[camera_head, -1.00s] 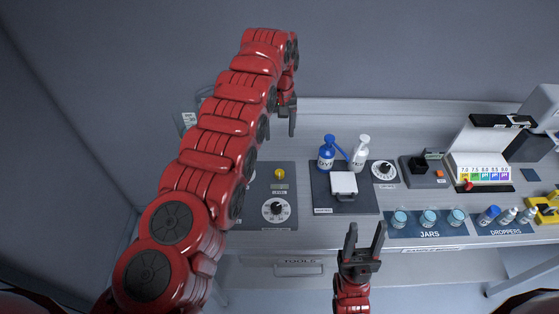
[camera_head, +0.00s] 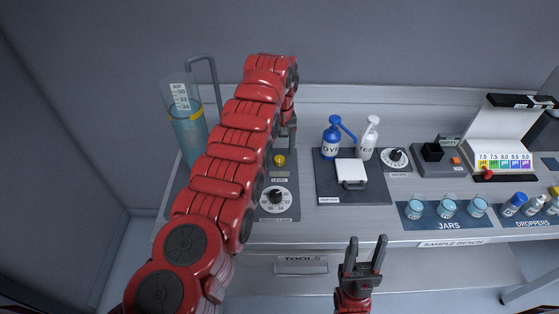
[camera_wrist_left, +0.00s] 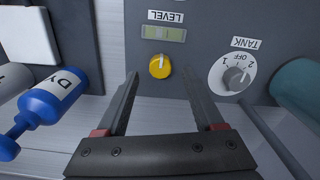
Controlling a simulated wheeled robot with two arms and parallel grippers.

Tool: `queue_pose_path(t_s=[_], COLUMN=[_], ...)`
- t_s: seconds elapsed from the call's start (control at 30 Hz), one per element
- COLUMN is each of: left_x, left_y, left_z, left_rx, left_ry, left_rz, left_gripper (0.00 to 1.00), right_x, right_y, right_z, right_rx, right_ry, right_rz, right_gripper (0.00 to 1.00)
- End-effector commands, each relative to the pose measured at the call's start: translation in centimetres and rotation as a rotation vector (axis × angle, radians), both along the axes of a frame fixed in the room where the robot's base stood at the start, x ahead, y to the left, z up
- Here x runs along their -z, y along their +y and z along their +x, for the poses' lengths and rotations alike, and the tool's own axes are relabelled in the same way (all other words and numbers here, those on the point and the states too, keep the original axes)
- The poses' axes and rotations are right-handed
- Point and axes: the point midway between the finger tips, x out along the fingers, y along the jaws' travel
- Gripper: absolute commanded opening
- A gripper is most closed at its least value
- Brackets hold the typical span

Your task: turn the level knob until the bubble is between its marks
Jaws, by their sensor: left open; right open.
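The yellow level knob (camera_head: 279,159) sits on the dark panel near the left of the bench. In the left wrist view the yellow level knob (camera_wrist_left: 160,66) shows a pale pointer line, with the greenish level window (camera_wrist_left: 164,34) beyond it. I cannot make out the bubble or its marks. My left gripper (camera_head: 289,133) is just behind the knob in the head view. In the wrist view my open left gripper (camera_wrist_left: 162,80) has its fingertips on either side of the knob, not closed on it. My right gripper (camera_head: 364,256) is open and empty before the bench front.
A TANK dial (camera_wrist_left: 237,75) is beside the knob, near one left finger. A liquid-filled cylinder (camera_head: 190,135) stands left of my left arm. A blue dye bottle (camera_head: 332,142) and a white bottle (camera_head: 368,140) stand to the right. Jars (camera_head: 447,208) are further right.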

Motion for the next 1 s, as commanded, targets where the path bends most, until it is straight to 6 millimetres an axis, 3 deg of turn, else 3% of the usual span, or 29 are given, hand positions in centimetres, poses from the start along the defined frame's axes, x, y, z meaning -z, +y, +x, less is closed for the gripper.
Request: queue_pose_path(t_s=[0.2, 0.47, 0.83, 1.0], left_x=[2.4, 2.7, 2.7, 2.9], left_y=[0.0, 0.0, 0.0, 0.0], left_z=[0.0, 0.0, 0.0, 0.0], left_rx=[0.0, -0.001, 0.0, 0.006], left_ry=[0.0, 0.0, 0.001, 0.001], left_rz=[0.0, -0.001, 0.0, 0.0], left_gripper=[0.69, 0.69, 0.03, 0.0], right_x=[-0.8, -0.8, -0.7, -0.6], right_y=[0.0, 0.0, 0.0, 0.0], right_z=[0.0, 0.0, 0.0, 0.0], right_rx=[0.0, 0.0, 0.0, 0.0], right_ry=[0.0, 0.0, 0.0, 0.0], right_rz=[0.0, 0.0, 0.0, 0.0], right_gripper=[0.5, 0.5, 0.5, 0.5])
